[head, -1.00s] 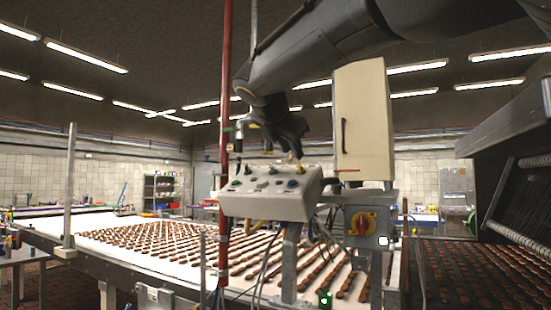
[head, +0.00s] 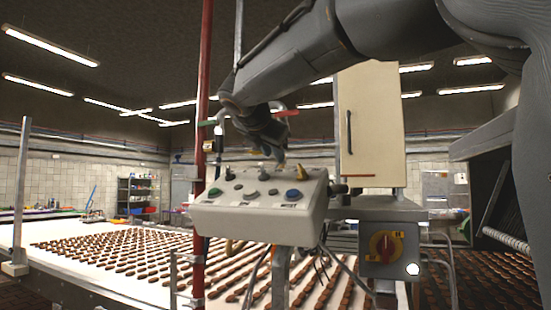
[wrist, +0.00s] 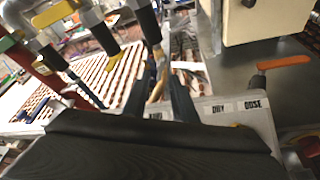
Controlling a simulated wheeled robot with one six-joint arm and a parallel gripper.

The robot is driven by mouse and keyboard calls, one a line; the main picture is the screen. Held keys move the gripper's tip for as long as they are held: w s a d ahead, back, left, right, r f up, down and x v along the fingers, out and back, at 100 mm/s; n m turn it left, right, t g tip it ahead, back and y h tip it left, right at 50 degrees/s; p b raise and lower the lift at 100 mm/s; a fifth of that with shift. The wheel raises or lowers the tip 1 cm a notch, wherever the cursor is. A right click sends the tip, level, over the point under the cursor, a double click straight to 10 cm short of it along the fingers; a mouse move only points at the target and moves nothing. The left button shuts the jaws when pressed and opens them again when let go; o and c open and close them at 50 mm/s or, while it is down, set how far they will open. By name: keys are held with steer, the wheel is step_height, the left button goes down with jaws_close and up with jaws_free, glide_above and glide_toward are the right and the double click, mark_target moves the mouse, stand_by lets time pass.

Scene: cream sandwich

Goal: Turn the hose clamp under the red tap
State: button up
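A red tap handle (head: 287,112) shows behind my gripper in the head view, on metal pipework. A green tap handle (head: 208,122) is to its left, with a black hose (head: 219,144) hanging below. My gripper (head: 272,150) points down just above and behind the control box (head: 258,205). In the wrist view, my gripper's two dark fingers (wrist: 160,88) stand apart, with no clear object held between them. Two black hoses hang from the pipework, one on the left (wrist: 103,36) and one nearer the fingers (wrist: 148,22). I cannot clearly make out the hose clamp.
A red pole (head: 202,90) stands left of the control box. A cream cabinet (head: 370,125) and a grey box with a red-and-yellow switch (head: 385,246) are on the right. The white conveyor (head: 70,235) with rows of brown pieces lies behind. An orange lever (wrist: 284,62) shows in the wrist view.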

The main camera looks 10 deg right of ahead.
steer(key=shift+p+x, duration=0.6)
steer(key=shift+x, duration=1.7)
